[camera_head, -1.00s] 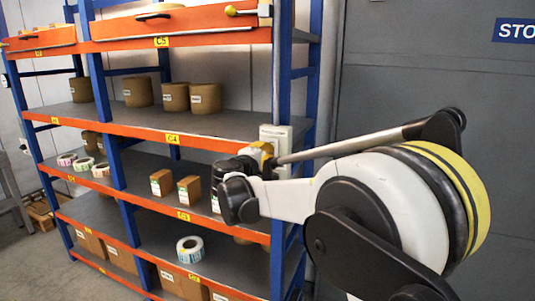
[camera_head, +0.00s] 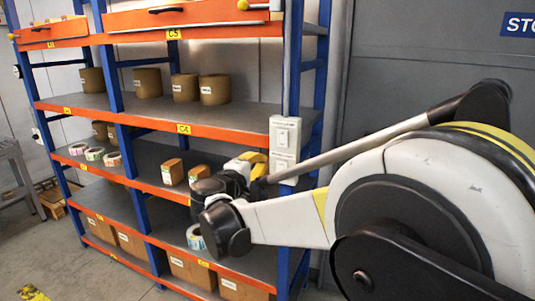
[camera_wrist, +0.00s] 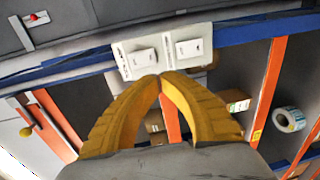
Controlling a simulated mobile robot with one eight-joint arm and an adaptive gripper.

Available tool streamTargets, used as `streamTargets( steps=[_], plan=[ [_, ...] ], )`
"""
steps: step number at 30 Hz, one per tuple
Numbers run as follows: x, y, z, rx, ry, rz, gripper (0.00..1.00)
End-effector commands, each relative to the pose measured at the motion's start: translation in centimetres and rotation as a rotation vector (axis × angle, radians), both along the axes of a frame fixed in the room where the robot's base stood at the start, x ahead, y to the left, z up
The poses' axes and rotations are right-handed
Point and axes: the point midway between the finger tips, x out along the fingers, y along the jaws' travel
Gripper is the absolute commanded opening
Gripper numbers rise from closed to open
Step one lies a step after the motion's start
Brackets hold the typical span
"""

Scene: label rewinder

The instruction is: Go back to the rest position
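My gripper (camera_wrist: 160,80) shows in the wrist view as two yellow fingers whose tips meet, with nothing between them. In the head view the gripper (camera_head: 254,163) is small, partly hidden by my wrist, and in front of the shelf rack's right part. A white switch box (camera_head: 285,140) with two switches is on the rack's right front post. In the wrist view the switch box (camera_wrist: 162,49) lies just beyond the fingertips. I cannot tell whether they touch it.
The orange and blue rack (camera_head: 225,132) holds brown rolls (camera_head: 186,87), small boxes (camera_head: 172,172) and label rolls (camera_head: 94,154). One label roll (camera_head: 194,237) is partly behind my wrist; it shows in the wrist view (camera_wrist: 289,119). A grey wall (camera_head: 420,70) stands at right.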

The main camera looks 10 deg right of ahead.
Motion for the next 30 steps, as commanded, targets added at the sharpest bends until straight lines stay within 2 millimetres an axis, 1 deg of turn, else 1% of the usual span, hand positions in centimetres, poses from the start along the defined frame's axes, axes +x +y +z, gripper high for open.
streamTargets(
  steps=[4, 14, 17, 19, 20, 23, 24, 26, 27, 29, 30],
  plan=[
    [-0.7, 0.5, -0.1, 0.0, 0.0, 0.0, 0.0],
    [-0.8, 0.5, -0.1, 0.001, 0.0, -0.001, 0.0],
    [-1.5, -0.4, -0.4, 0.034, 0.012, -0.01, 0.0],
    [-2.9, -2.0, -1.0, 0.096, 0.034, -0.026, 0.0],
    [-3.8, -2.9, -1.4, 0.134, 0.046, -0.035, 0.0],
    [-7.9, -5.9, -3.3, 0.302, 0.097, -0.076, 0.0],
    [-9.9, -7.1, -4.3, 0.381, 0.116, -0.096, 0.0],
    [-13.1, -8.3, -5.9, 0.503, 0.142, -0.123, 0.0],
    [-15.2, -8.9, -7.1, 0.586, 0.156, -0.141, 0.0],
    [-18.5, -9.5, -8.8, 0.71, 0.174, -0.168, 0.0],
    [-20.6, -9.6, -10.0, 0.792, 0.184, -0.186, 0.0]
  ],
)
